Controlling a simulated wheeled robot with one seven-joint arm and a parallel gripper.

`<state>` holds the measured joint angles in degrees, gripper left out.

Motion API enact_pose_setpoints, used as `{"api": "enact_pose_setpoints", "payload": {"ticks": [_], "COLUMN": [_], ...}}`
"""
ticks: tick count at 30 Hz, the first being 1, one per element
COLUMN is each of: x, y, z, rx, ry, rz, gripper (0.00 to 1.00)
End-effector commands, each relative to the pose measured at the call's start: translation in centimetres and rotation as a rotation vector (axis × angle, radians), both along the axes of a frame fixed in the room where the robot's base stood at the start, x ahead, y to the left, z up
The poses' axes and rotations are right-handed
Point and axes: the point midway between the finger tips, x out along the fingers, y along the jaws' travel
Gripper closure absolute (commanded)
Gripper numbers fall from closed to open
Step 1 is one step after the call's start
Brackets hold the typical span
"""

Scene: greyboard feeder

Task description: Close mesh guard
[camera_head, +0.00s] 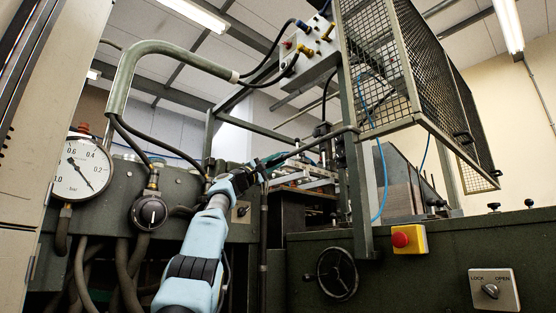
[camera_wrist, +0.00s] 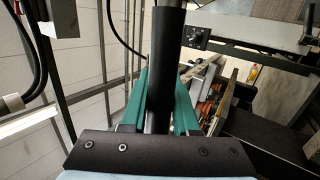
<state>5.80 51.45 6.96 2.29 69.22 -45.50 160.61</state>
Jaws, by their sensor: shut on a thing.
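The mesh guard (camera_head: 378,62) is a metal frame with dark wire mesh, standing raised at the upper right in the head view. My gripper (camera_head: 266,166) is left of the guard, near the middle of the view. A dark bar (camera_head: 318,143) runs from it up and right to the guard's upright post. In the wrist view my gripper's green fingers (camera_wrist: 160,105) are shut on a thick dark round bar (camera_wrist: 168,45). Whether the bar is fixed to the guard I cannot tell.
A pressure gauge (camera_head: 82,168), a dial knob (camera_head: 149,211) and a bent green pipe (camera_head: 125,75) lie to the left. A handwheel (camera_head: 337,273), red stop button (camera_head: 400,238) and LOCK/OPEN switch (camera_head: 492,291) are on the machine's front. A blue hose (camera_head: 383,180) hangs below the guard.

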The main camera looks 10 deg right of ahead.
Motion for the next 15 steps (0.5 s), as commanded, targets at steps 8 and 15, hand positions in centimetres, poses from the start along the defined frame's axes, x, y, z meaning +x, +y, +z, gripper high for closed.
{"api": "enact_pose_setpoints", "payload": {"ticks": [8,15], "x": [0.57,0.26], "y": [0.76,0.48], "z": [-0.11,0.06], "rx": [-0.004,-0.004], "ry": [0.007,0.003], "rz": [0.018,0.011], "gripper": [0.66,0.42]}}
